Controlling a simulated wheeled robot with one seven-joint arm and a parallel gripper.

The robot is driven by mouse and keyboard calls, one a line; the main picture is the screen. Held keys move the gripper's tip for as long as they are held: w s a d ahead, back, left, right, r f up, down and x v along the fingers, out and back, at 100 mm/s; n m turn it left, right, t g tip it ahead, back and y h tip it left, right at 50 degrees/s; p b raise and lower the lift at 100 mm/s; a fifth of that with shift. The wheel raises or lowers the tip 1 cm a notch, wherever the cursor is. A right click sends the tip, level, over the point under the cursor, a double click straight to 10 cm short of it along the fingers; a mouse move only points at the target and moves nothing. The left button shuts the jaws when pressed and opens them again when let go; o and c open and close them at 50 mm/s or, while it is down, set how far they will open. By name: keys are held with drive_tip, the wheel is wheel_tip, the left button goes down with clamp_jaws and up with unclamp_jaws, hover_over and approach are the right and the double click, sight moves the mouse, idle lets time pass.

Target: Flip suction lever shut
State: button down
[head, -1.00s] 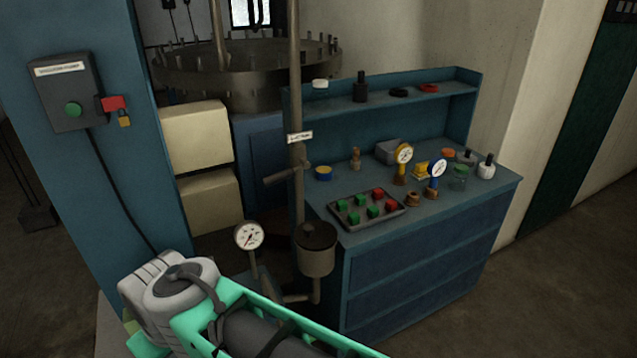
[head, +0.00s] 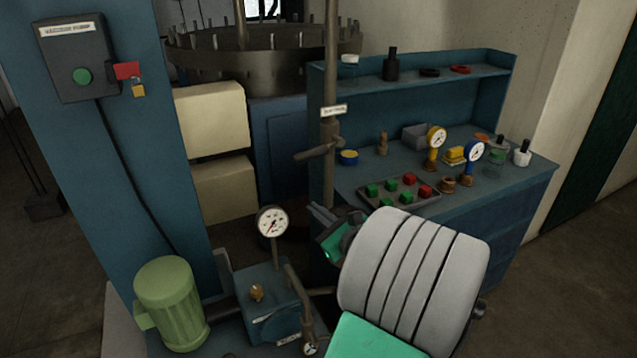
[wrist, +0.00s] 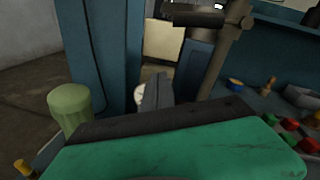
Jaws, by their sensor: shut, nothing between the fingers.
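The suction lever (head: 318,152) is a dark handle on the upright suction pipe (head: 331,75), below a small white label (head: 334,110). It sticks out sideways to the left of the pipe, its free end slightly low. In the wrist view the lever (wrist: 195,17) crosses the top, left of the pipe (wrist: 222,62). My gripper (head: 318,213) is shut and empty, below the lever and apart from it, in front of the pipe's lower part. The shut fingers also show in the wrist view (wrist: 156,92). My forearm hides the pipe's lower end.
A pressure gauge (head: 272,221) and a blue pump unit (head: 268,295) stand left of my gripper, with a green motor (head: 168,300) beyond. A blue workbench (head: 520,190) with a tray of red and green blocks lies to the right. A switch box (head: 78,60) hangs on the blue column.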

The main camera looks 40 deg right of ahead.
sight(319, 151)
drive_tip(key=s+d+r+m+h, duration=0.1)
drive_tip(key=s+d+m+h, duration=0.2)
drive_tip(key=d+m, duration=0.15)
drive_tip(key=w+d+r+p, duration=0.2)
drive_tip(key=w+r, duration=0.2)
drive_tip(key=w, duration=0.6)
drive_tip(key=shift+d+r+t+p, duration=0.15)
drive_tip(key=shift+r+t+p, duration=0.2)
drive_tip(key=shift+t, duration=0.05)
drive_tip(key=r+m+p, duration=0.1)
drive_tip(key=p, duration=0.1)
drive_tip(key=m+p, duration=0.1)
drive_tip(key=p, duration=0.2)
drive_tip(key=shift+w+a+r+p, duration=0.15)
drive_tip(key=shift+a+r+p, duration=0.15)
drive_tip(key=shift+r, duration=0.05)
drive_tip(key=shift+f, duration=0.1)
